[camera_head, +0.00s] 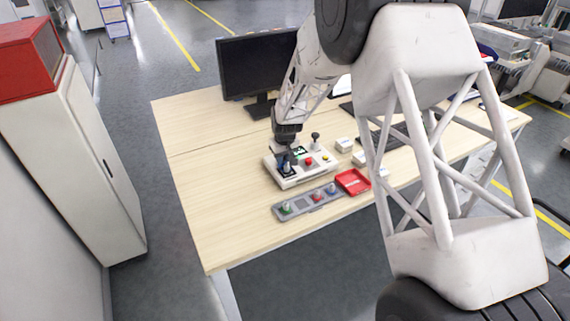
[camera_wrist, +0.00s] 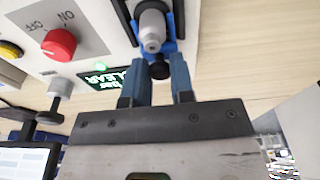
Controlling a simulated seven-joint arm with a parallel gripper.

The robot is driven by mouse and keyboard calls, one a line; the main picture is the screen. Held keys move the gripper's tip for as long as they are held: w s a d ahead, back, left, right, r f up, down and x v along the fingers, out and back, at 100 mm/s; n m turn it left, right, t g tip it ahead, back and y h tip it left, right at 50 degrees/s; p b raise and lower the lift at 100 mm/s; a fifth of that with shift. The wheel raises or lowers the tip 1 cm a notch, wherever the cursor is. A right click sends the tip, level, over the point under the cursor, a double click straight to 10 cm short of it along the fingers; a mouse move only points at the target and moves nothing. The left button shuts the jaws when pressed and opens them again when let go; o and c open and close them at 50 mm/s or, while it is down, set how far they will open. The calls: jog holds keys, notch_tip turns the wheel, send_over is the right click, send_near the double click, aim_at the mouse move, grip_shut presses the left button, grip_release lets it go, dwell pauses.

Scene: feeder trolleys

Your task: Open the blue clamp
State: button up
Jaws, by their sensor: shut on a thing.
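The blue clamp (camera_wrist: 168,47) is mounted on the light control box (camera_head: 293,180), near its left end in the head view. In the wrist view a grey cylinder with a black knob at its tip (camera_wrist: 160,71) stands out from the clamp. My gripper (camera_wrist: 161,62) has one blue-grey finger on each side of the knob and is shut on the clamp there. Exact finger contact is hard to see. In the head view my gripper (camera_head: 287,147) reaches down to the box and partly hides the clamp.
The box also carries a red ON/OFF knob (camera_wrist: 58,44), a green-lit display (camera_wrist: 112,79), a yellow button (camera_wrist: 11,51) and a stick (camera_head: 315,137). A grey strip (camera_head: 303,203) with coloured pieces and a red tray (camera_head: 353,182) lie in front. A monitor (camera_head: 258,68) stands behind. The left tabletop is clear.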

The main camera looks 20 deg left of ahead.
jog(key=shift+w+a, duration=0.15)
jog(key=shift+w, duration=0.05)
jog(key=shift+w+a, duration=0.75)
jog(key=o, duration=0.7)
jog(key=shift+s+d+r, duration=0.25)
jog(key=shift+r, duration=0.9)
jog(key=shift+s+d+r, duration=0.2)
jog(key=shift+r, duration=1)
jog(key=shift+s+d+r, duration=0.25)
jog(key=shift+r, duration=0.9)
